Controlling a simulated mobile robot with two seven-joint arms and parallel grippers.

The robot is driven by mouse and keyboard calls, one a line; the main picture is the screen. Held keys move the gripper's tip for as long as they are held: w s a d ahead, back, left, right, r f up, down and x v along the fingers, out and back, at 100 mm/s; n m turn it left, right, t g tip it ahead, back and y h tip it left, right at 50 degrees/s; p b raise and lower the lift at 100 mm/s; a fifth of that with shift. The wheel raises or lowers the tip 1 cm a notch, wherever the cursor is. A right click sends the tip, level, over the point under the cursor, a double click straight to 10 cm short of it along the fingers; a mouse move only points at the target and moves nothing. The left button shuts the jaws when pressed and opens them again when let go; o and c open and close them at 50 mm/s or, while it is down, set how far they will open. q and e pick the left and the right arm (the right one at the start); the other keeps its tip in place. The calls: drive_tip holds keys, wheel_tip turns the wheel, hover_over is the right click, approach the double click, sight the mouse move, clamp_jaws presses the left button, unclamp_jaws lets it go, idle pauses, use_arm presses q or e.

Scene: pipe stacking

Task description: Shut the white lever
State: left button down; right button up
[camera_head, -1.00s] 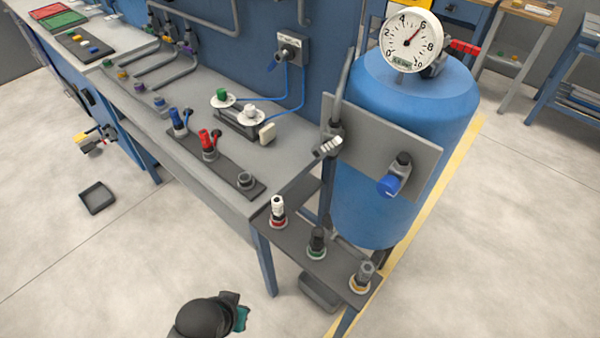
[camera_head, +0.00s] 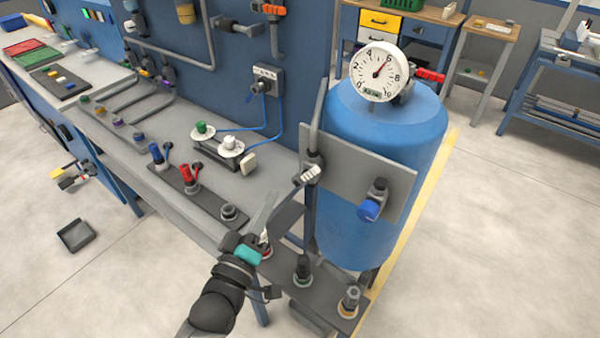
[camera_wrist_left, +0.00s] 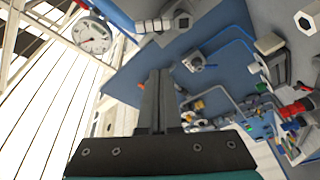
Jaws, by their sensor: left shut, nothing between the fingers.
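The white lever (camera_head: 306,175) is a short ribbed white handle on a dark valve, on the grey vertical pipe beside the blue tank. It sticks out sideways from the pipe towards the lower left. In the left wrist view the lever (camera_wrist_left: 152,26) shows near the top, beyond the fingertips. My left gripper (camera_head: 271,200) is shut and empty, its fingers pointing up, left of and below the lever. In the left wrist view the closed fingers (camera_wrist_left: 160,76) appear apart from the lever. My right gripper is not in view.
The blue tank (camera_head: 385,135) with a round gauge (camera_head: 379,72) and a blue-handled valve (camera_head: 372,205) stands right of the lever. The bench (camera_head: 125,155) with several fittings is at left. A low shelf (camera_head: 325,297) with upright fittings is below; my left gripper partly covers it.

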use_arm(q)
wheel_tip(320, 180, up, 3)
hover_over(300, 174)
drive_tip(key=s+a, duration=0.2)
drive_tip(key=a, duration=0.1)
drive_tip(key=shift+t, duration=0.3)
drive_tip(key=s+d+f, duration=0.1)
drive_tip(key=d+f, duration=0.1)
drive_tip(key=d, duration=0.1)
drive_tip(key=shift+s+f, duration=0.3)
drive_tip(key=shift+s, duration=0.05)
